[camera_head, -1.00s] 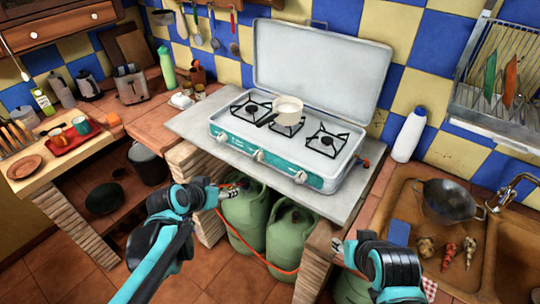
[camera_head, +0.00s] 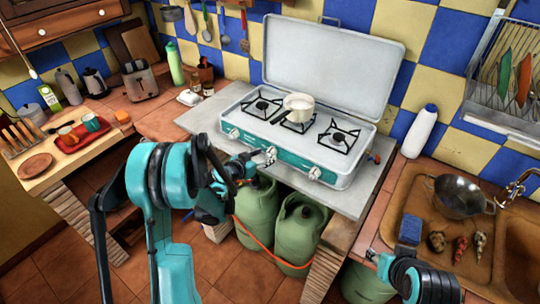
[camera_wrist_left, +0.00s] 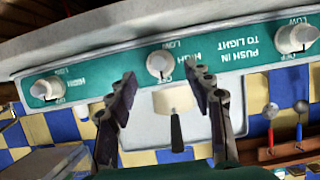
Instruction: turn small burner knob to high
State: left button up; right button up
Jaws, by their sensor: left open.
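The teal-fronted camping stove (camera_head: 290,165) has three white knobs. The left knob (camera_head: 234,133) and right knob (camera_head: 315,173) show clear in the head view. My left gripper (camera_head: 264,158) is at the stove's front, close to the middle knob (camera_head: 272,152). In the left wrist view, which is upside down, my left gripper (camera_wrist_left: 160,86) is open and empty, with the middle knob (camera_wrist_left: 160,64) just beyond and between its fingertips. Contact cannot be told. Which knob serves the small burner is not clear. My right gripper (camera_head: 374,257) is low by the counter; its jaws are unclear.
A white pot (camera_head: 299,105) sits on the middle burner under the raised lid (camera_head: 330,65). Green gas bottles (camera_head: 298,225) with an orange hose stand below the slab. A white bottle (camera_head: 420,130) and a sink with a wok (camera_head: 460,195) are at right.

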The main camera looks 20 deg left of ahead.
aim_at(269, 154)
pick_arm(q)
jog(key=shift+x, duration=1.85)
jog(key=shift+c, duration=0.3)
jog(key=c, duration=1.1)
